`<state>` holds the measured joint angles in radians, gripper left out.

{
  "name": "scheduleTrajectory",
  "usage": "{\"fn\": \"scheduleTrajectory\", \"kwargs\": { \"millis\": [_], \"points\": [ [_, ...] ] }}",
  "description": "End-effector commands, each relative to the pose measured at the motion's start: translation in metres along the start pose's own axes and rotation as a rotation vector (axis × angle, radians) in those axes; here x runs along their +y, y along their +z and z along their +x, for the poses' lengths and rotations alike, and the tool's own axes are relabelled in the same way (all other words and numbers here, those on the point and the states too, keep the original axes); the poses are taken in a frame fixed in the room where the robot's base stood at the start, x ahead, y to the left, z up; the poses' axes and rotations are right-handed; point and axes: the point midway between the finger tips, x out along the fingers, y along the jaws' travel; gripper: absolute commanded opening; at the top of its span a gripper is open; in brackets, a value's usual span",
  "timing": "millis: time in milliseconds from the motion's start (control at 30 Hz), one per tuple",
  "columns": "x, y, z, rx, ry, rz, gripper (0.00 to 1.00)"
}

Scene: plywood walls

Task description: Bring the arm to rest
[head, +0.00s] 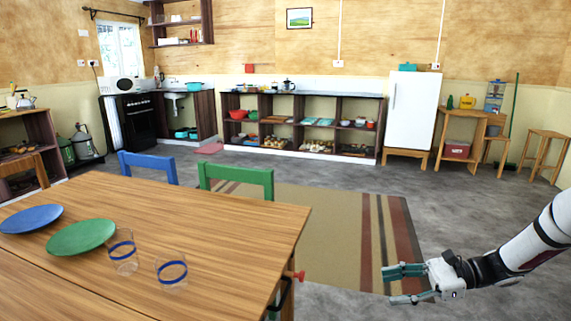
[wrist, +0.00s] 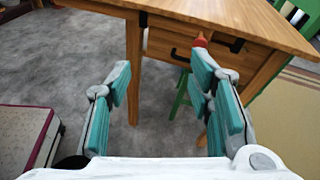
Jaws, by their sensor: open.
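My arm (head: 530,240) reaches in from the right edge in the head view, stretched out to the left over the floor and rug. My gripper (head: 388,284) is open, with its teal finger pads apart and nothing between them. It is to the right of the wooden table (head: 210,215), clear of it. In the wrist view my gripper (wrist: 165,95) shows both fingers spread, with grey floor between them. The table's corner and leg (wrist: 134,70) are ahead of the fingers there.
A blue plate (head: 30,218), a green plate (head: 80,236) and two clear glasses (head: 171,271) with blue bands are on the table. A red knob (head: 296,275) sticks out from the table's side. Green (head: 237,178) and blue (head: 148,165) chairs stand behind it. The striped rug (head: 330,225) is bare.

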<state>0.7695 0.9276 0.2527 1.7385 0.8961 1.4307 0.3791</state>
Motion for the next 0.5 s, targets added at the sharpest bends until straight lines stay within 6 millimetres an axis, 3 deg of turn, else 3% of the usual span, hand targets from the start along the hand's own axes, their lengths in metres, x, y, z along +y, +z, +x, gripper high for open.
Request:
{"fn": "scheduleTrajectory", "kwargs": {
  "millis": [33, 267, 500],
  "points": [
    [0.004, 0.02, 0.002, 0.035, 0.035, -0.033, 0.48],
    [0.037, 0.102, 0.011, 0.242, 0.228, -0.219, 0.48],
    [0.083, 0.183, 0.012, 0.453, 0.416, -0.442, 0.48]
  ]
}}
